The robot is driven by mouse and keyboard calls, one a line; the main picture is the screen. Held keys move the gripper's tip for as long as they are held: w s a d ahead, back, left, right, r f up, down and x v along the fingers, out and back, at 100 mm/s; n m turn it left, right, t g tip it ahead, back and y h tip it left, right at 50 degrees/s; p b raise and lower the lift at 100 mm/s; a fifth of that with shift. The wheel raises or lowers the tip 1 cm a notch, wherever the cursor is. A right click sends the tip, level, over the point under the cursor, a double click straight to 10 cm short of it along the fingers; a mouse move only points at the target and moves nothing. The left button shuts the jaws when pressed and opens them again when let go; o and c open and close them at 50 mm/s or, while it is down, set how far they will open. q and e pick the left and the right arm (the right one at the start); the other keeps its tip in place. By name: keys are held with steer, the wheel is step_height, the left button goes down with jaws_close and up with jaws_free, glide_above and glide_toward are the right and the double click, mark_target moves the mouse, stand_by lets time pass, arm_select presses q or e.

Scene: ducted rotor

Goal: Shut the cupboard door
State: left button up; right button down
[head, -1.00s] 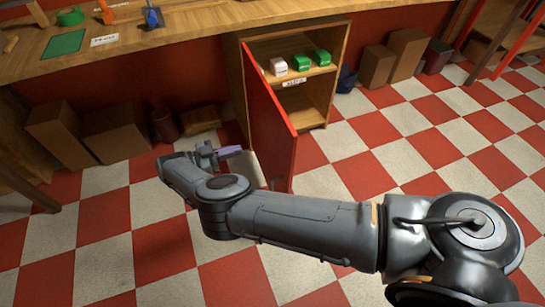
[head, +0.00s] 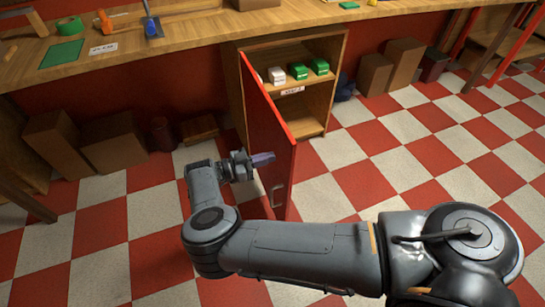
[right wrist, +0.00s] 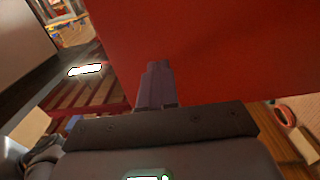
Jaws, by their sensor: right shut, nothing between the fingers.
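The wooden cupboard (head: 228,85) stands under the bench with its red door (head: 268,140) swung open toward me. The door has a metal handle (head: 278,194) low on its near side. My right gripper (head: 263,159) is shut and empty, at the left face of the door, near its middle. In the right wrist view the purple fingers (right wrist: 157,84) point at the red door panel (right wrist: 220,50), which fills much of the picture. I cannot tell whether the fingertips touch it. My left gripper is not in view.
Small white and green boxes (head: 298,71) sit on the cupboard's shelf. Cardboard boxes (head: 115,141) stand along the wall at left, and more (head: 404,62) at right. The checkered floor before the cupboard is clear. Tools lie on the bench top (head: 190,32).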

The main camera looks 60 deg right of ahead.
steer(key=shift+x, duration=1.1)
